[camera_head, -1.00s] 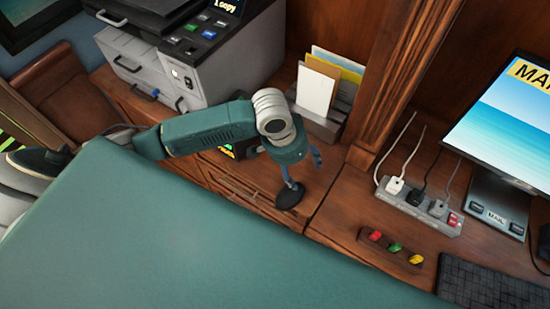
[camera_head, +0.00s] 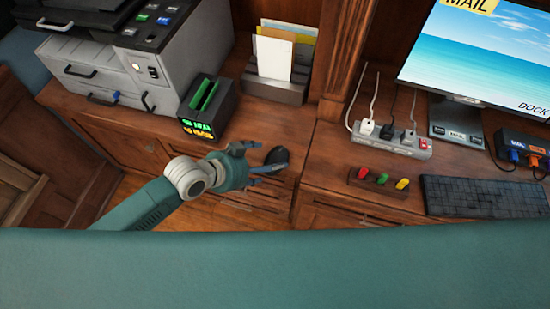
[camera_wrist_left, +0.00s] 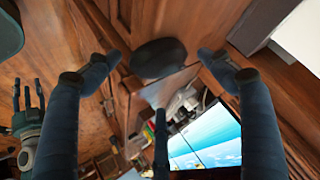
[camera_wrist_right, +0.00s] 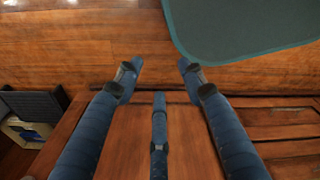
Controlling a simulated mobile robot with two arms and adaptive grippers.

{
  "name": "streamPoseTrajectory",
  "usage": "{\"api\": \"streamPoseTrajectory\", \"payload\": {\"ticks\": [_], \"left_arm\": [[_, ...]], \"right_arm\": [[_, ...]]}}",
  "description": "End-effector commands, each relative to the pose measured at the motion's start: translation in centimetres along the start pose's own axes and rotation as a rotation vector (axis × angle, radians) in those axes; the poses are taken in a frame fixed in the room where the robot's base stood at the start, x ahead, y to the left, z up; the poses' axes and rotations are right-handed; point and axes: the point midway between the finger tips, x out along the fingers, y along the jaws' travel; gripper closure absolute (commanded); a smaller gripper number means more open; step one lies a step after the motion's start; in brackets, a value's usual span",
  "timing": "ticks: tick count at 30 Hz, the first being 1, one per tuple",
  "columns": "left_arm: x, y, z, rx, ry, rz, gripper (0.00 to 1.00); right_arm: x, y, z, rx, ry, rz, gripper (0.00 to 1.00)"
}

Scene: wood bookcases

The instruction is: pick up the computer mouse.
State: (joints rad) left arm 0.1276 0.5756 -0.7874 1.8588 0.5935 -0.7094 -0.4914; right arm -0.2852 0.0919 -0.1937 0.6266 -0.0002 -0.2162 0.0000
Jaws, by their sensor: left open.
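The black computer mouse (camera_head: 277,157) sits near the front edge of the wooden desk top, left of the pillar. My left gripper (camera_head: 260,162) is open, low and close to the mouse on its left side, with its fingers pointing at it. In the left wrist view the mouse (camera_wrist_left: 158,57) shows between and just beyond the spread fingertips. I cannot tell whether any finger touches it. My right gripper (camera_wrist_right: 160,68) is open and empty in front of wooden furniture panels; it is outside the head view.
A black box with green and orange displays (camera_head: 207,108) and a printer (camera_head: 150,60) stand left of the mouse. A letter holder (camera_head: 276,84) is behind it. Right of the pillar are a power strip (camera_head: 391,138), a coloured-button block (camera_head: 379,180) and a keyboard (camera_head: 480,195).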

Motion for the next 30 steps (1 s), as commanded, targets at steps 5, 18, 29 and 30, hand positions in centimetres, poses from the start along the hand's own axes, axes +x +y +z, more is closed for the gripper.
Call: {"api": "streamPoseTrajectory", "payload": {"ticks": [5,18,29,30], "left_arm": [[2.5,-0.4,0.0,-0.003,0.0,0.002,0.2],[4.3,-0.4,0.2,-0.001,-0.001,0.0,0.26],[4.3,-0.4,0.1,-0.001,0.0,0.0,0.74],[4.3,-0.4,0.1,-0.001,0.0,0.0,0.74]], "right_arm": [[-1.0,-1.7,1.2,0.002,-0.018,-0.019,0.6],[-1.1,-1.9,1.8,-0.003,-0.028,-0.022,0.6],[-1.0,-1.1,1.3,0.0,-0.021,-0.013,0.6],[-1.0,-1.1,1.4,0.0,-0.021,-0.013,0.6]]}}
